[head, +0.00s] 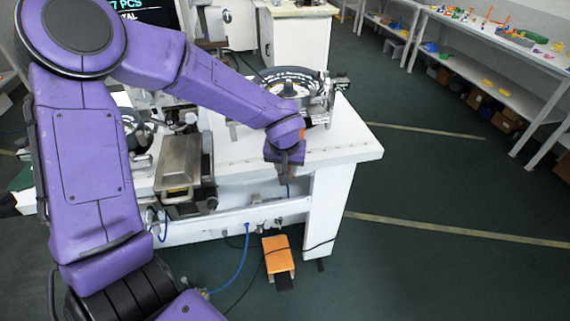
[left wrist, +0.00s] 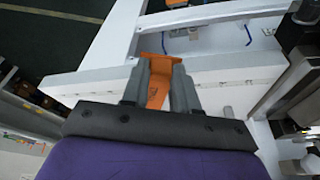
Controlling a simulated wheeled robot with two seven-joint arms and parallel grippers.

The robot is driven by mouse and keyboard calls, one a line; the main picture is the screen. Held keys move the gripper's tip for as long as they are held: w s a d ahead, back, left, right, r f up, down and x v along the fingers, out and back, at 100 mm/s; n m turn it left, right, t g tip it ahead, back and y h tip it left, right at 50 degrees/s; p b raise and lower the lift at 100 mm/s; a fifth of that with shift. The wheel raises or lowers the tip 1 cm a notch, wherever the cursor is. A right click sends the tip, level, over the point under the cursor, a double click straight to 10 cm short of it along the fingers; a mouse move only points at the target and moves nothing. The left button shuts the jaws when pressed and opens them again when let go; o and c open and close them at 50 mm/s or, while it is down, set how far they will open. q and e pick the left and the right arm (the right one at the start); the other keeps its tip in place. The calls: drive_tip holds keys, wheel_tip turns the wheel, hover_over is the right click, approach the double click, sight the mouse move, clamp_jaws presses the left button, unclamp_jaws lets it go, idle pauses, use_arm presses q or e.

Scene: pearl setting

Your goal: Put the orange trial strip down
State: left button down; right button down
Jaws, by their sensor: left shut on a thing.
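The orange trial strip (left wrist: 157,92) is between the grey fingers of my left gripper (left wrist: 160,68) in the left wrist view, with its wider end at the fingertips. The gripper is shut on it. The white worktable (left wrist: 215,72) lies behind the strip in that view; whether they touch cannot be told. In the head view my left arm reaches over the table's (head: 345,140) right part. The wrist hides most of the fingers there, and a small orange patch (head: 302,133) shows beside it. My right gripper is in neither view.
A round black dial device (head: 290,84) stands on the table behind my left wrist. A metal box-like fixture (head: 180,163) is at the left. An orange foot pedal (head: 278,256) with cables is on the floor below. Shelves (head: 490,85) stand at the far right; the floor between is clear.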

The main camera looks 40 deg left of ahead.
use_arm(q)
drive_tip(key=shift+w+a+f, duration=0.25)
drive_tip(key=shift+w+a, duration=0.65)
wheel_tip(320, 180, down, 3)
drive_tip(key=shift+r, duration=0.1)
drive_tip(key=shift+f, duration=0.2)
drive_tip(key=c, duration=0.9)
unclamp_jaws()
drive_tip(key=shift+f, duration=0.1)
drive_tip(key=shift+o, duration=0.2)
